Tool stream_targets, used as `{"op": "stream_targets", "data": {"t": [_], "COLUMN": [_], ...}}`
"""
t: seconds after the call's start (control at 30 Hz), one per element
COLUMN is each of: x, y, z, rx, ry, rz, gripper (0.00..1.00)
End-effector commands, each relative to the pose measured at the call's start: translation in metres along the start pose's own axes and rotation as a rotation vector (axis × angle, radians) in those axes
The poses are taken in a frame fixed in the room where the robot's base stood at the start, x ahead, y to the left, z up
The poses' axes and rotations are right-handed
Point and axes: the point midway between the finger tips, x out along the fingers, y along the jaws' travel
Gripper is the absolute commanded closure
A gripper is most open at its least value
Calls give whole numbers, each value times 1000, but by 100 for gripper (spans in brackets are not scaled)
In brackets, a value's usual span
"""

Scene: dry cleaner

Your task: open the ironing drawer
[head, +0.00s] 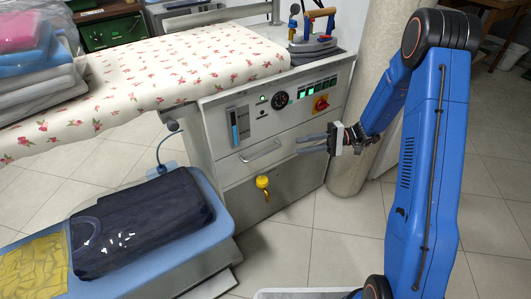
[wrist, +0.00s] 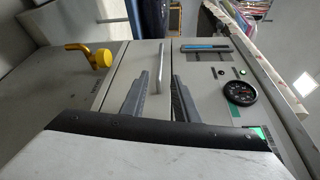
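The ironing drawer (head: 296,136) is a light grey front in the ironing station, below the control panel. It looks closed. Its silver bar handle (head: 260,151) runs across the front. In the wrist view the drawer front (wrist: 131,66) stands on edge, and the handle (wrist: 161,66) shows between the two finger lines, beyond the tips. My gripper (head: 298,146) is open and empty, with its dark fingers apart. In the head view its tips are just right of the handle and seem not to touch it. The fingers (wrist: 161,84) also show in the wrist view.
A yellow tap-like lever (head: 263,184) sticks out below the drawer. The control panel (head: 265,108) with a gauge and red knob is above. A blue-edged board (head: 205,208) with bagged dark clothing (head: 135,222) stands front left.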

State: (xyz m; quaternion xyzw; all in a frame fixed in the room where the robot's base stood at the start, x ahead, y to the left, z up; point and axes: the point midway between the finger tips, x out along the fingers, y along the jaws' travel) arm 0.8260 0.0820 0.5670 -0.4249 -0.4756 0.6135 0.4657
Motion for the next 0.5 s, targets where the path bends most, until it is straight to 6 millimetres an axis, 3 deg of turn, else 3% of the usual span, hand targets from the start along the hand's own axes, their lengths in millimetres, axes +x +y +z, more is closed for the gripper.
{"op": "stream_targets", "data": {"t": [0.5], "x": [93], "y": [0], "z": [1], "rx": [1], "ry": [-4], "rz": [1], "gripper": [72]}}
